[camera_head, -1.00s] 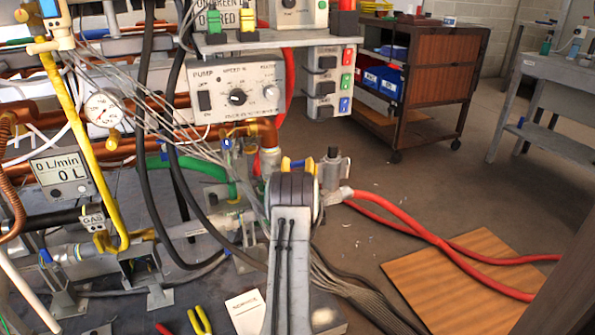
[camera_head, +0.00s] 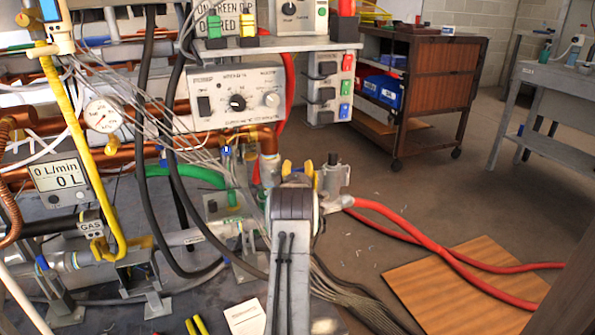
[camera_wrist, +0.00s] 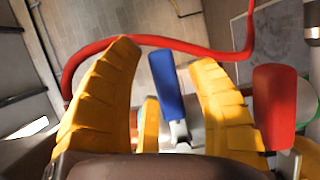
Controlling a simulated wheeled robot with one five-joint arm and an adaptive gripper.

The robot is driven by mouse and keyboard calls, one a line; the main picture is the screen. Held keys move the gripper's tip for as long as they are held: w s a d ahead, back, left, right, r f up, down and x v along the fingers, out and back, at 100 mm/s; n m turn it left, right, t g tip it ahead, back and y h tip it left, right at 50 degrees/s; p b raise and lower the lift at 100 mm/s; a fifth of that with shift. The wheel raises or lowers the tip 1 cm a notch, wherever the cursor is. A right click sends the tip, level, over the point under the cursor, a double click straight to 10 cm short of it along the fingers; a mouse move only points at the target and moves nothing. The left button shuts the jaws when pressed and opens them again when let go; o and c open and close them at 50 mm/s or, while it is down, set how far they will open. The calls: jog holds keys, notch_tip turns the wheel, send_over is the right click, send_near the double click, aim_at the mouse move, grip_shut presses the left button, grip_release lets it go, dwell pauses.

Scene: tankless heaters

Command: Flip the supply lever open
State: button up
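A blue lever handle (camera_wrist: 168,88) on a pale metal stem stands between the fingers of my gripper (camera_wrist: 165,60) in the wrist view. A red lever handle (camera_wrist: 274,105) stands just outside the right finger. I cannot tell which handle is the supply lever. In the head view my gripper (camera_head: 299,170) is beside the grey valve fitting (camera_head: 333,175), and my own arm hides most of what is below it.
A red hose (camera_head: 410,232) runs right from the fitting past a wooden board (camera_head: 465,280). The pump panel (camera_head: 238,97) and copper pipes stand behind and left. Black hoses and loose cables hang left of my arm. Open floor lies to the right.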

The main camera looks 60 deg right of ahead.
grip_shut()
